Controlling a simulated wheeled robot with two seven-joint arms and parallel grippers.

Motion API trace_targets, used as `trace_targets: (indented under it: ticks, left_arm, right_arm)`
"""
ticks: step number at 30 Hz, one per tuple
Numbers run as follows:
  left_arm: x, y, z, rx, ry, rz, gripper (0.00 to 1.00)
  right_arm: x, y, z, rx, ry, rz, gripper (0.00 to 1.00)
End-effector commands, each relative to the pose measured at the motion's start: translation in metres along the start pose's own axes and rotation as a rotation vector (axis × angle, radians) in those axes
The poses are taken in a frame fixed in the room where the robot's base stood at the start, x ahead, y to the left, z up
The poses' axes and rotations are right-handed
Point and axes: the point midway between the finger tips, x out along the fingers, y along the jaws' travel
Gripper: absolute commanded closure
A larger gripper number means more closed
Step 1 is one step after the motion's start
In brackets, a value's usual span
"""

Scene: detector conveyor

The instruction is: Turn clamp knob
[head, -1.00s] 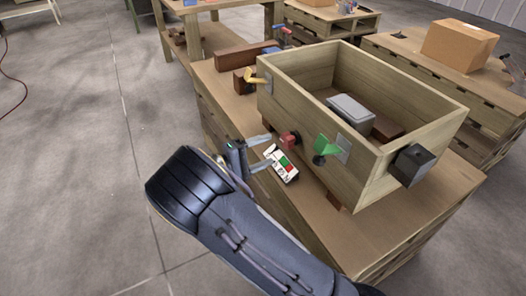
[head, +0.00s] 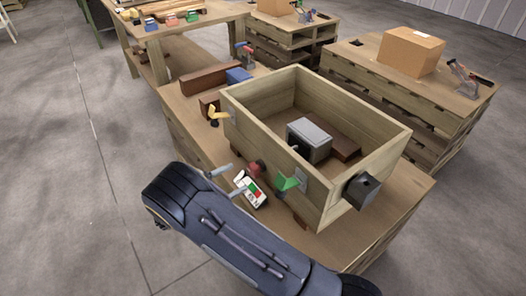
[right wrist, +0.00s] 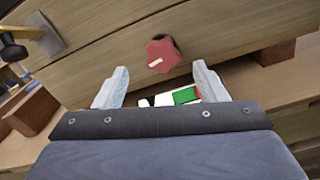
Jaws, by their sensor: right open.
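A red knob (head: 256,168) sits low on the near side wall of the wooden box (head: 262,134). It also shows in the right wrist view (right wrist: 163,55), with a pale mark on its face. My right gripper (head: 234,177) is in front of it, open and empty. In the right wrist view its two pale fingers (right wrist: 160,72) stand apart, one to each side below the knob, with no clear contact. A yellow handle (head: 217,114) and a green handle (head: 288,183) are on the same wall. My left gripper is out of view.
A small white device (head: 250,190) with a green and red face lies on the workbench (head: 365,235) below the knob, close to my fingers. A grey case (head: 309,139) lies inside the box.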

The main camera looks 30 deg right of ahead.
Motion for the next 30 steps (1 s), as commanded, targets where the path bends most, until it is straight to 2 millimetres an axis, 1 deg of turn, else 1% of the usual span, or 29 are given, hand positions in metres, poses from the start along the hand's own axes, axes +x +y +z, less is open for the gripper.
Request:
trace_targets:
  ticks: [1,3,5,8,15,19,24,30]
  left_arm:
    - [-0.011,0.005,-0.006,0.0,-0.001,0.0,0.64]
    - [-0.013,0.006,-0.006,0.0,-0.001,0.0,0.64]
    - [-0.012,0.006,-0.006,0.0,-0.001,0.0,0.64]
    - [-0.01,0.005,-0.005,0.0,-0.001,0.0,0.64]
    - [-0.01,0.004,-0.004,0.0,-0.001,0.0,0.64]
    - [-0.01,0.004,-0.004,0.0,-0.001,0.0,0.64]
    - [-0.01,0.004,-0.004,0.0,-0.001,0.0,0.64]
    - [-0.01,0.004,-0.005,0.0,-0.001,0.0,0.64]
  right_arm:
    - [-0.003,0.001,0.005,-0.071,0.004,0.001,0.35]
    - [-0.004,0.0,0.002,-0.133,0.005,0.001,0.35]
    - [-0.001,-0.001,-0.001,-0.156,0.006,0.0,0.35]
    - [0.011,-0.002,-0.002,-0.159,0.006,-0.001,0.35]
    - [0.05,-0.002,-0.002,-0.156,0.006,-0.001,0.35]
    - [0.065,-0.001,-0.002,-0.153,0.006,0.0,0.35]
    - [0.072,-0.001,-0.002,-0.153,0.006,0.002,0.35]
    - [0.072,-0.001,-0.002,-0.152,0.006,0.002,0.35]
